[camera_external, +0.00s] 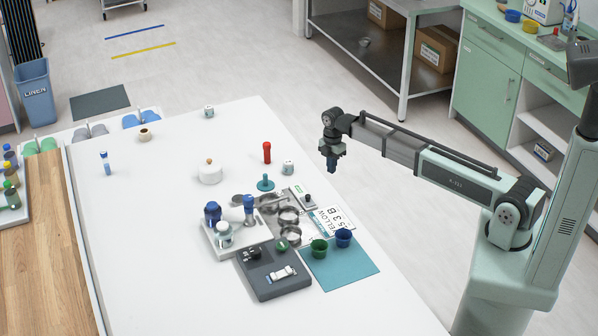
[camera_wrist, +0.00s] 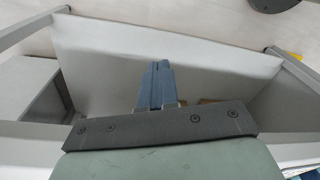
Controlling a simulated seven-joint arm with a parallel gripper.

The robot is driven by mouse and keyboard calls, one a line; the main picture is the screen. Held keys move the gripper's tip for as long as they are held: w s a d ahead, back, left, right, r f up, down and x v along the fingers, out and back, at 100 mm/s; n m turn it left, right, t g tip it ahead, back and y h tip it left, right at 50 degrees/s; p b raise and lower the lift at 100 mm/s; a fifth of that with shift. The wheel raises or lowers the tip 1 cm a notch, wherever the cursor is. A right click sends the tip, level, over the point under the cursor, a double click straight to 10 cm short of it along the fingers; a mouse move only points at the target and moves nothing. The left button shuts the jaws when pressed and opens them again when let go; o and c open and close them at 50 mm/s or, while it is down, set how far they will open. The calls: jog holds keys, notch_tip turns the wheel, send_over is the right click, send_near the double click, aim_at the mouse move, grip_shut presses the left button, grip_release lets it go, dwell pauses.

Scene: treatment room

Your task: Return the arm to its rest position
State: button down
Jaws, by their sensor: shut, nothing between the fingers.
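My gripper (camera_external: 331,165) hangs at the end of my outstretched arm, pointing down, in the external view. It is off the right edge of the white table, raised above the floor side. In the wrist view my gripper (camera_wrist: 161,66) shows as two blue fingers pressed together with nothing between them. Nothing touches the fingers.
The white table (camera_external: 130,230) holds a grey tray (camera_external: 275,288), a blue-green mat (camera_external: 355,278), green (camera_external: 319,248) and blue (camera_external: 343,238) cups, a red-topped item (camera_external: 267,152) and jars. A shelf unit (camera_external: 345,38) with boxes and a green cabinet (camera_external: 482,75) stand behind my arm.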

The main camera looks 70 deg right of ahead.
jog(key=s+a+f+m+g, duration=0.2)
jog(key=s+a+f+m, duration=0.1)
jog(key=s+a+f, duration=0.8)
jog(key=s+a+f+m+g, duration=0.1)
jog(key=s+a+f+m, duration=0.3)
jog(key=s+a+f, duration=0.65)
jog(key=s+a+f+m+g, duration=0.1)
jog(key=s+a+f+m, duration=0.1)
jog(key=s, duration=0.6)
jog(key=s+a+f+m+g, duration=0.1)
jog(key=s+f+m, duration=0.1)
jog(key=s+f, duration=0.3)
jog(key=s+a+f+m+g+h, duration=0.1)
jog(key=s+f, duration=0.3)
jog(key=s, duration=0.8)
jog(key=shift+s+a+f+m, duration=0.15)
jog(key=shift+a+f+m, duration=0.05)
jog(key=shift+a+m, duration=0.6)
